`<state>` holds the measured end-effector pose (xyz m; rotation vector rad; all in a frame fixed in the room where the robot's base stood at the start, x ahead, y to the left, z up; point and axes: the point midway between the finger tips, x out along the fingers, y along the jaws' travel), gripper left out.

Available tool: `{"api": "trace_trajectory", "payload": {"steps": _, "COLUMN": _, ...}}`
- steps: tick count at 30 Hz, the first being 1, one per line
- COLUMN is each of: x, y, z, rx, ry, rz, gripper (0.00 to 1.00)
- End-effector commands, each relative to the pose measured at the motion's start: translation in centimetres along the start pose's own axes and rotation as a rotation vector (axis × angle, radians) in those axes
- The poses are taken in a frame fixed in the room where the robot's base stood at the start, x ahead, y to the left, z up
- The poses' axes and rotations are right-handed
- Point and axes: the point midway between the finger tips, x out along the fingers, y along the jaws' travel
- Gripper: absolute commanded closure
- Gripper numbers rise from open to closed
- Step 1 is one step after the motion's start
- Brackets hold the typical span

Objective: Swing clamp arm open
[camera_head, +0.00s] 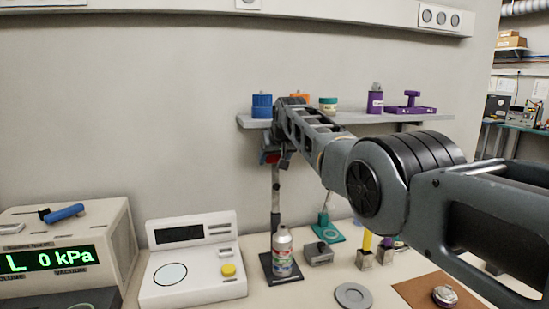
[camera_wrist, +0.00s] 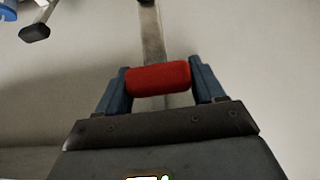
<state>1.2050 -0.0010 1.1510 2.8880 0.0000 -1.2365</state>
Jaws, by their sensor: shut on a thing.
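The red grip (camera_wrist: 158,79) sits crosswise between the two fingers of my gripper (camera_wrist: 160,82) in the wrist view. The fingers touch it at both ends. A metal bar (camera_wrist: 152,32) runs up and away from behind the red grip; I take it for the clamp arm. In the head view my gripper (camera_head: 273,154) is at the top of an upright post (camera_head: 275,195), with a bit of red showing. The post rises from a dark base plate (camera_head: 270,270). A labelled bottle (camera_head: 282,255) stands on this plate. My forearm hides part of the area behind the grip.
A wall shelf (camera_head: 360,117) with blue, green and purple items is close behind my gripper. A white scale-like device (camera_head: 192,278) and a pressure display unit (camera_head: 80,240) stand left. A grey box (camera_head: 319,252) and grey disc (camera_head: 353,296) lie right of the bottle.

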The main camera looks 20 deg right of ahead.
Motion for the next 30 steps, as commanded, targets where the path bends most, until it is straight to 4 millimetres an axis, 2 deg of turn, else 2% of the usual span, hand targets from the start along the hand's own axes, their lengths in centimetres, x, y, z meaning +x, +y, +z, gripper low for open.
{"api": "trace_trajectory", "payload": {"steps": 1, "x": 0.5, "y": 0.0, "z": 0.7, "rx": 0.0, "ry": -0.012, "rz": 0.0, "gripper": 0.86}}
{"api": "trace_trajectory", "payload": {"steps": 4, "x": 0.5, "y": 0.0, "z": 0.8, "rx": 0.0, "ry": -0.013, "rz": 0.0, "gripper": 0.86}}
{"api": "trace_trajectory", "payload": {"steps": 5, "x": 0.5, "y": 0.0, "z": 0.8, "rx": 0.0, "ry": -0.013, "rz": 0.0, "gripper": 0.31}}
{"api": "trace_trajectory", "payload": {"steps": 11, "x": 0.3, "y": 0.0, "z": 0.5, "rx": 0.0, "ry": -0.008, "rz": 0.0, "gripper": 0.12}}
{"api": "trace_trajectory", "payload": {"steps": 23, "x": -0.1, "y": 0.0, "z": 0.2, "rx": 0.0, "ry": -0.004, "rz": 0.0, "gripper": 0.11}}
{"api": "trace_trajectory", "payload": {"steps": 30, "x": -1.5, "y": 0.0, "z": 0.1, "rx": 0.0, "ry": -0.002, "rz": 0.0, "gripper": 0.11}}
